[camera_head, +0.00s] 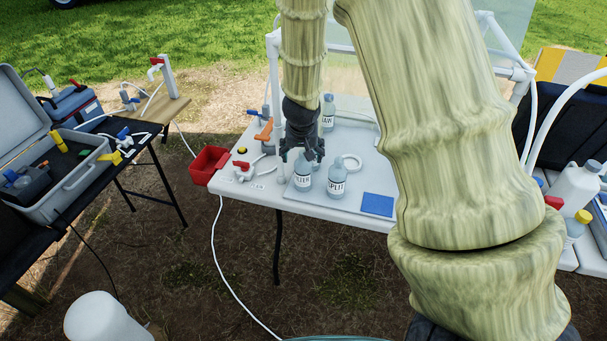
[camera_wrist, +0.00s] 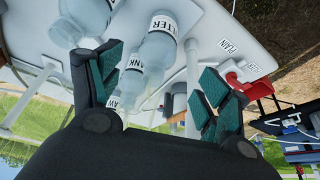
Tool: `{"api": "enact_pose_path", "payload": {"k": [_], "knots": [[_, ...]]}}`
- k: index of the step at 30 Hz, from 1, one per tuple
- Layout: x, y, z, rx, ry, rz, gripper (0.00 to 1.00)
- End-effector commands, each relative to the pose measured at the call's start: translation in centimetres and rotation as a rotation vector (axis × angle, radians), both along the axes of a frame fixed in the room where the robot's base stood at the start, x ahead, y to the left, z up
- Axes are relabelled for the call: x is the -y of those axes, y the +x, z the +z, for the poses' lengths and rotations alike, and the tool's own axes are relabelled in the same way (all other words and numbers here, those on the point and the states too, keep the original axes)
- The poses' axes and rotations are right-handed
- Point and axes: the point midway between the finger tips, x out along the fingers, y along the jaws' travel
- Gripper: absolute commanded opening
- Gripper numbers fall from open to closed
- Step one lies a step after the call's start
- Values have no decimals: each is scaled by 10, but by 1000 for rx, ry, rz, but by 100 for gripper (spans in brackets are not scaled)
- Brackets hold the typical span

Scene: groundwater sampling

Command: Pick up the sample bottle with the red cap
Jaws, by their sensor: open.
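My gripper (camera_head: 306,156) is open and hangs over the white table, close above and behind the bottle labelled FILTER (camera_head: 303,175). In the wrist view its two teal-padded fingers (camera_wrist: 158,62) stand apart, with the bottles FILTER (camera_wrist: 162,28) and BLANK (camera_wrist: 133,68) showing between them. I cannot tell any contact. The bottles SPLIT (camera_head: 337,180) and RAW (camera_head: 327,112) stand nearby; these show no red cap. A red cap (camera_head: 553,203) shows at the far right beside my arm; the body below it is mostly hidden.
A blue pad (camera_head: 377,204) and a white ring (camera_head: 351,162) lie on the white table (camera_head: 262,198). A red bin (camera_head: 208,165) hangs at its left end. A white jug (camera_head: 573,187) and a yellow-capped bottle (camera_head: 577,223) stand at the right. A white frame rises behind the bottles.

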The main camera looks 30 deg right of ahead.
Motion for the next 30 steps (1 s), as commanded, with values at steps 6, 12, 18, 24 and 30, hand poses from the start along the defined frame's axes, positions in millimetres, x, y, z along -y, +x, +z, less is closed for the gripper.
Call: {"api": "enact_pose_path", "payload": {"k": [6,12,18,24,30], "knots": [[6,8,-27,-2,3,-1,77],[10,13,-41,-1,0,0,77],[11,14,-47,-1,0,0,77],[16,18,-63,-2,2,-1,77],[20,23,-83,-3,1,0,77]]}}
